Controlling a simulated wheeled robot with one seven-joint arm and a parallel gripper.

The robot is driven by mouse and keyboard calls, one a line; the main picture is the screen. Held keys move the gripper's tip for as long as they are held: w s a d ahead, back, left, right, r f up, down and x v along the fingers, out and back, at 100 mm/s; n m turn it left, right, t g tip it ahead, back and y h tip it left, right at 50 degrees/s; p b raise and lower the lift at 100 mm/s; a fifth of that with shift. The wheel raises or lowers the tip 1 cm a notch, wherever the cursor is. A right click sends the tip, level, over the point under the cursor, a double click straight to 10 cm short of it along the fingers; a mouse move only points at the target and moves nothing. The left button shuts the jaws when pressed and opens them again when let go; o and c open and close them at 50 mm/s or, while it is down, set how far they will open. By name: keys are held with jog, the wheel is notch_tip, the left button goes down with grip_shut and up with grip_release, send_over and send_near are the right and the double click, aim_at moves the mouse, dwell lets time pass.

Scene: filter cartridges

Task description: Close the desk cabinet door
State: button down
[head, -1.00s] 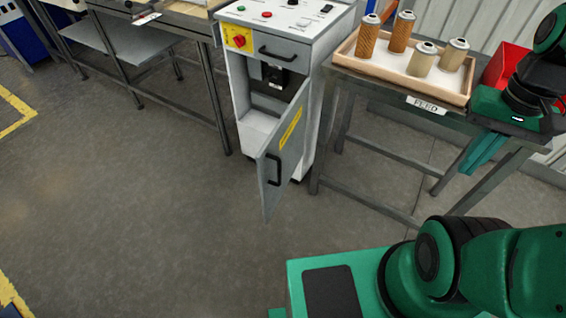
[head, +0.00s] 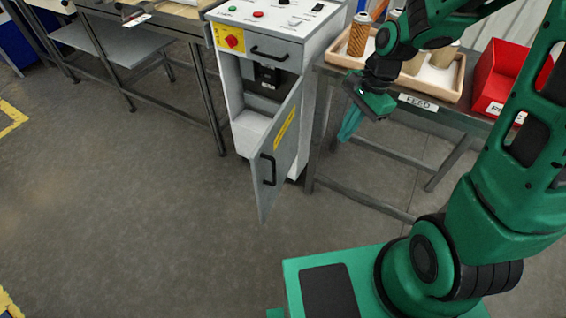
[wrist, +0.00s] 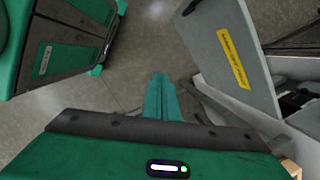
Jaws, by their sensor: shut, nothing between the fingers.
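The grey desk cabinet (head: 231,92) stands upright at the top middle of the head view. Its lower door (head: 281,150) hangs open toward me, with a black handle (head: 268,169) and a yellow label on it.
A feed table stands right of the cabinet, with a tray (head: 450,94) of filter cartridges (head: 358,36) and a red bin (head: 497,72). A workbench (head: 150,22) stands to the left. The floor in front of the door is clear.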

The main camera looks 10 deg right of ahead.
jog(key=w+a+f+m+y, duration=0.1)
jog(key=w+a+f+m, duration=0.1)
jog(key=a+f, duration=1.1)
jog(key=shift+a+f+m+y, duration=0.4)
jog(key=shift+a+m, duration=0.1)
jog(key=shift+a, duration=1.05)
jog(key=shift+w+r, duration=0.1)
